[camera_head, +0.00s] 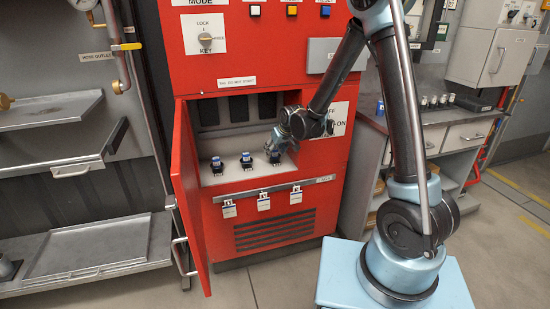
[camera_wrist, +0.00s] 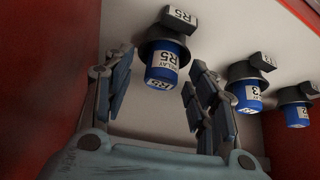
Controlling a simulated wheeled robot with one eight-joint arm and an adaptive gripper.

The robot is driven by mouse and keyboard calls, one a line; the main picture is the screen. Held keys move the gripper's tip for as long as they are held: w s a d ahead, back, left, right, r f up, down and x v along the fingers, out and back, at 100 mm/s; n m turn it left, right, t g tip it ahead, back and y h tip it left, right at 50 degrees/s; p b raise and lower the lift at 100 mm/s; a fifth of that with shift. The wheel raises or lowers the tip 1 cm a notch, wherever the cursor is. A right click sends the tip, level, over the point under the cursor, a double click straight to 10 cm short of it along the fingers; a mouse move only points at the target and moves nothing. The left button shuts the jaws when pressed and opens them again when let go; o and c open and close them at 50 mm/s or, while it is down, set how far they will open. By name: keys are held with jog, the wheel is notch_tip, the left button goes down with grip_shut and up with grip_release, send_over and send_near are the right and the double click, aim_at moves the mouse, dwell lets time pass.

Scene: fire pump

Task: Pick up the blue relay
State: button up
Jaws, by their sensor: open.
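Three blue relays stand in a row on the pale shelf inside the open red cabinet. The right relay in the head view (camera_head: 275,157) is partly hidden by my gripper (camera_head: 281,143). In the wrist view, a blue relay marked R5 (camera_wrist: 163,66) sits in a black socket, with a matching R5 label on the socket. My gripper (camera_wrist: 158,85) is open and empty, with its fingers to either side of this relay and apart from it. The middle relay (camera_wrist: 245,95) and the far one (camera_wrist: 297,115) stand to the right in the wrist view.
The red cabinet wall is close beside the gripper in the wrist view. The open red door (camera_head: 188,200) hangs at the left of the compartment. Several tags hang below the shelf's front rail (camera_head: 272,190). A grey counter (camera_head: 425,112) stands at the right.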

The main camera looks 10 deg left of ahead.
jog(key=c, duration=1.1)
jog(key=shift+c, duration=0.2)
